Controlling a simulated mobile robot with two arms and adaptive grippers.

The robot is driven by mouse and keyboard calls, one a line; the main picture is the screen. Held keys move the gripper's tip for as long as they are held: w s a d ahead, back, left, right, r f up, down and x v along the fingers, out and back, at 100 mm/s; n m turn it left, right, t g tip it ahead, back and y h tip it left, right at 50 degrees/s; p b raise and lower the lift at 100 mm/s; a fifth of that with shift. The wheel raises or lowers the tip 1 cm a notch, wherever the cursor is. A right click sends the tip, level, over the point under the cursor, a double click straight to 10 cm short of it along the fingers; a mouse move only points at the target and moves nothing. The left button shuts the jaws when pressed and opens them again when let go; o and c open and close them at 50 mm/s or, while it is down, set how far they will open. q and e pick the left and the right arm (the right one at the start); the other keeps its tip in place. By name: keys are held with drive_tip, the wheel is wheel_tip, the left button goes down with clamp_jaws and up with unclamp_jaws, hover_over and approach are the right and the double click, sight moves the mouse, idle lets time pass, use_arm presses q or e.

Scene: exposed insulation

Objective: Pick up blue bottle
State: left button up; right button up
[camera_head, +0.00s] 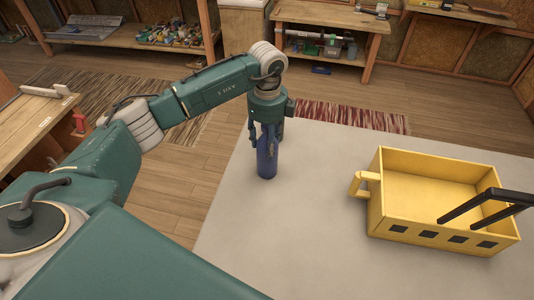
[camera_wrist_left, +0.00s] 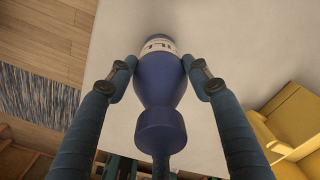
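The blue bottle (camera_head: 266,160) stands upright on the light grey table top (camera_head: 310,210), near its far left edge. My left gripper (camera_head: 266,140) points down over it, with a finger on each side of its upper part. In the left wrist view the bottle (camera_wrist_left: 158,85) lies between the two fingertips (camera_wrist_left: 160,72), which appear to touch its sides. Its dark cap faces the camera and a white label shows at the top. The bottle's base seems to rest on the table. My right gripper is not in view.
A yellow box (camera_head: 420,190) with a side handle and black bars stands right of the bottle, well apart. Bare table lies between them. Workbenches (camera_head: 330,18) with tools stand at the back, and a red striped rug (camera_head: 350,115) lies beyond the table.

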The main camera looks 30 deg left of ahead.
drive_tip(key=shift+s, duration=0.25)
